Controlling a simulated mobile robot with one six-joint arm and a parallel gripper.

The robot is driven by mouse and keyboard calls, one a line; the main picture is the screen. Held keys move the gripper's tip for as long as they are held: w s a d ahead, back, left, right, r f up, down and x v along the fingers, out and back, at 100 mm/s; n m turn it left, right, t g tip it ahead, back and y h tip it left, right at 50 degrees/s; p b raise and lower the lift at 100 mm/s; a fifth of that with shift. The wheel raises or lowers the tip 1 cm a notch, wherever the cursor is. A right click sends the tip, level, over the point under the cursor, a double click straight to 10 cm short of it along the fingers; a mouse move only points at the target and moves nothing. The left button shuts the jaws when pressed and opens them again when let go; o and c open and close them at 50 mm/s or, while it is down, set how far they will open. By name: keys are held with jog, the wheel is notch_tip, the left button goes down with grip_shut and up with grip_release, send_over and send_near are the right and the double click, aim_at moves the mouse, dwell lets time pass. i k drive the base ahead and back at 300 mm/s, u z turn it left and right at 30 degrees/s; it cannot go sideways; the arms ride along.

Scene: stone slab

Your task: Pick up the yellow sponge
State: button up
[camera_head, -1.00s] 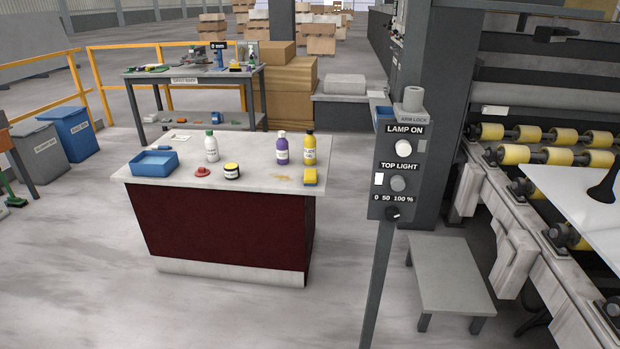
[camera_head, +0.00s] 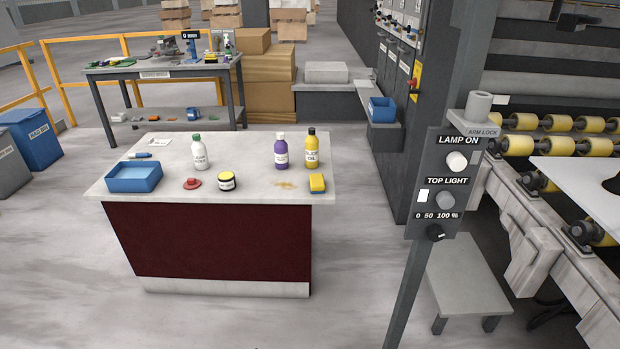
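The yellow sponge (camera_head: 317,182) is a small block with a blue underside. It lies at the front right corner of the stone-topped counter (camera_head: 240,192), close to the edge. A yellow bottle with a black cap (camera_head: 311,149) stands just behind it, and a brownish stain (camera_head: 285,184) is on the slab to its left. My gripper is not in view.
The slab also holds a blue tray (camera_head: 133,177), a white bottle (camera_head: 199,153), a purple bottle (camera_head: 281,152), a small jar (camera_head: 227,181) and a red object (camera_head: 192,183). A control post (camera_head: 441,184) and a low stool (camera_head: 466,284) stand right. Floor before the counter is clear.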

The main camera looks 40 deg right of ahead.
aim_at(316, 181)
jog(key=u, duration=0.05)
jog(key=i, duration=1)
jog(key=u, duration=0.3)
